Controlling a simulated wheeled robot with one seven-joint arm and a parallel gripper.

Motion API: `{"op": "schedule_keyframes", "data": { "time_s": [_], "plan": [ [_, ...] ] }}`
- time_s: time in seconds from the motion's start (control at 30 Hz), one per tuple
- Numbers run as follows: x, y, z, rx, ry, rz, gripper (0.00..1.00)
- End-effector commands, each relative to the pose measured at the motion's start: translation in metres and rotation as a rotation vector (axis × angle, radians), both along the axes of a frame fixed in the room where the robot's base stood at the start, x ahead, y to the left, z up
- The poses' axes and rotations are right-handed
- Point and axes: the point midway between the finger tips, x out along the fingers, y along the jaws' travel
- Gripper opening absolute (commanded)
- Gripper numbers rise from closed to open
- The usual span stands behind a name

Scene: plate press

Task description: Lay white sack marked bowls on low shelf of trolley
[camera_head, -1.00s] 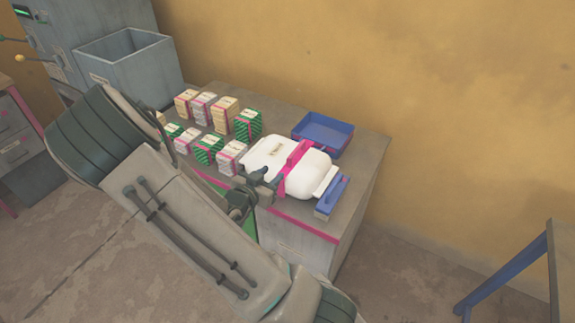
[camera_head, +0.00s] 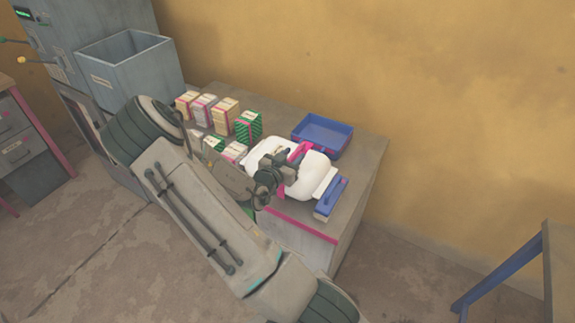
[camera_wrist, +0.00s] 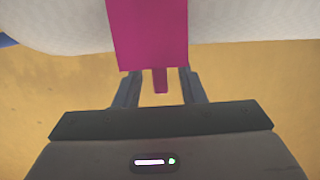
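The white sack (camera_head: 312,178) with a pink band (camera_head: 301,151) lies on the grey cabinet top, beside a blue-handled brush or block. My gripper (camera_head: 284,168) is over the sack at its band and hides its left part and any label. In the wrist view, white sack cloth (camera_wrist: 245,22) fills the top and the wide pink band (camera_wrist: 147,35) hangs down the middle. The fingers (camera_wrist: 160,88) are apart, with a narrow pink strip between them; I see no finger closed on it. I cannot make out a trolley or its low shelf.
A blue tray (camera_head: 322,135) stands behind the sack, and a blue-topped block (camera_head: 331,195) right of it. Several banded packets (camera_head: 226,115) stand on the left of the cabinet top (camera_head: 365,150). A grey-blue bin (camera_head: 125,70) is at the back left. A blue-legged table (camera_head: 500,265) is at the right edge.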

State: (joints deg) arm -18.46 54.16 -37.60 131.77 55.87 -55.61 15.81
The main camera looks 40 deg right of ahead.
Motion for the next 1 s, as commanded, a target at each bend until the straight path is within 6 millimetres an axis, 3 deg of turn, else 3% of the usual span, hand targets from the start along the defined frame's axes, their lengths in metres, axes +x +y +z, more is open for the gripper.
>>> {"op": "schedule_keyframes", "data": {
  "time_s": [0.2,0.47,0.6,1.0],
  "plan": [
    [0.011,-0.025,-0.002,-0.001,0.0,0.0,0.36],
    [0.012,-0.027,-0.004,0.0,-0.001,0.0,0.36],
    [0.012,-0.027,-0.004,-0.001,-0.001,0.0,0.0],
    [0.012,-0.027,-0.004,0.0,-0.001,0.0,0.0]
  ]
}}
